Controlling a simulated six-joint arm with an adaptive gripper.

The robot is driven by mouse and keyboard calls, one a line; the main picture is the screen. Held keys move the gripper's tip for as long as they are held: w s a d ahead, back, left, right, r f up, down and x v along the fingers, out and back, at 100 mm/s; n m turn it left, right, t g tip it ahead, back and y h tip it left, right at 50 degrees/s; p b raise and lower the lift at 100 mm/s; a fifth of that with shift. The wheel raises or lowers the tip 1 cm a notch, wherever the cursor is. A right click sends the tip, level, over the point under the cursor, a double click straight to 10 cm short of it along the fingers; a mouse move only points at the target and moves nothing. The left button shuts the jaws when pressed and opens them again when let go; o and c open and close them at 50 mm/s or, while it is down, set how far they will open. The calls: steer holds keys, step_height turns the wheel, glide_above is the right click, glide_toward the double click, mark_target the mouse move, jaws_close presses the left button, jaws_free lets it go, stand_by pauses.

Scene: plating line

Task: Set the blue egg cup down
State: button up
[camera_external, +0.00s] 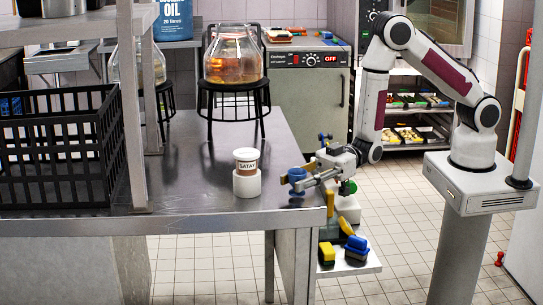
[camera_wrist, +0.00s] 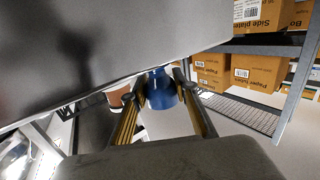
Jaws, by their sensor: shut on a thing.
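The blue egg cup (camera_external: 297,175) is between the fingertips of my gripper (camera_external: 303,183), at the right end of the metal counter (camera_external: 215,195). My gripper is shut on it. In the wrist view the blue egg cup (camera_wrist: 160,90) sits between the two fingers of my gripper (camera_wrist: 162,95). In the outside view its lower end is close to the counter top. I cannot tell whether it touches the counter.
A satay tub (camera_external: 246,161) stands on a white round block (camera_external: 246,184) left of my gripper. A black crate (camera_external: 60,150) and a glass jar on a black stand (camera_external: 233,85) are farther left and back. A low shelf with sponges (camera_external: 345,262) is below the counter's right edge.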

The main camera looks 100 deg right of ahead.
steer(key=shift+f, duration=0.3)
steer(key=shift+f, duration=0.2)
steer(key=o, duration=1.1)
steer(key=shift+s, duration=0.1)
steer(key=shift+v, duration=3.8)
steer(key=shift+a+r, duration=0.1)
steer(key=shift+r, duration=0.05)
steer(key=shift+r, duration=0.1)
